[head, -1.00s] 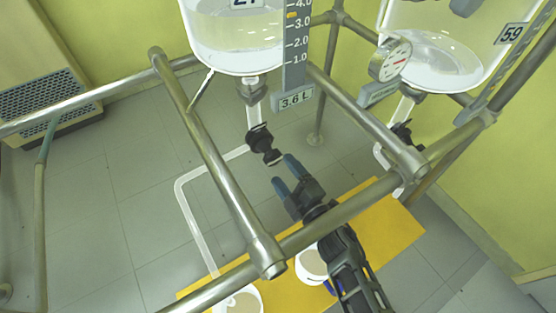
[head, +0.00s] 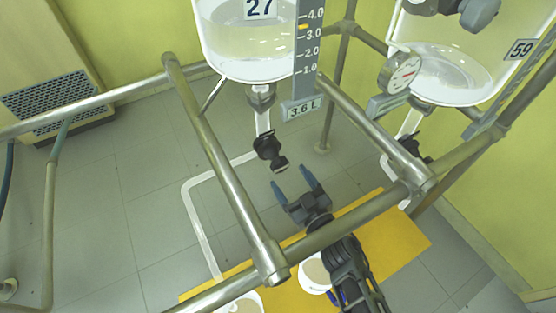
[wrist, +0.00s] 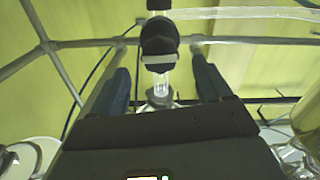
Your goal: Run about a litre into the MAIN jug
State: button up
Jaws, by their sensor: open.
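A glass reactor (head: 249,52) marked 27 holds clear liquid, with a scale and a 3.6 L tag (head: 303,108) beside it. Under it hangs a black valve knob (head: 269,147) on the outlet; it also shows in the wrist view (wrist: 159,40). A clear pipe (head: 200,224) runs from the outlet down to the left. My gripper (head: 297,182) is open, its blue fingers just below the knob, apart from it. In the wrist view the knob stands between the fingers, farther off. Two white jugs, one (head: 238,305) left and one (head: 315,272) right, are partly hidden; no MAIN label is readable.
A second reactor (head: 440,72), marked 59, hangs at the right with a round gauge (head: 400,72) and its own black valve (head: 412,148). Steel frame rails (head: 225,165) surround my arm. A yellow board (head: 400,238) lies below.

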aim_at(282, 168)
jog(key=m, duration=0.2)
jog(key=shift+w+m, duration=0.15)
jog(key=shift+m, duration=0.25)
jog(key=b+x, duration=0.3)
jog(key=x, duration=0.3)
jog(key=shift+w+a+f, duration=0.15)
jog(key=shift+a, duration=0.05)
jog(key=shift+w+a+b, duration=0.35)
jog(key=shift+w, duration=0.2)
jog(key=shift+c, duration=0.3)
jog(key=c, duration=1)
jog(key=shift+o, duration=0.2)
jog(key=shift+n, duration=2.8)
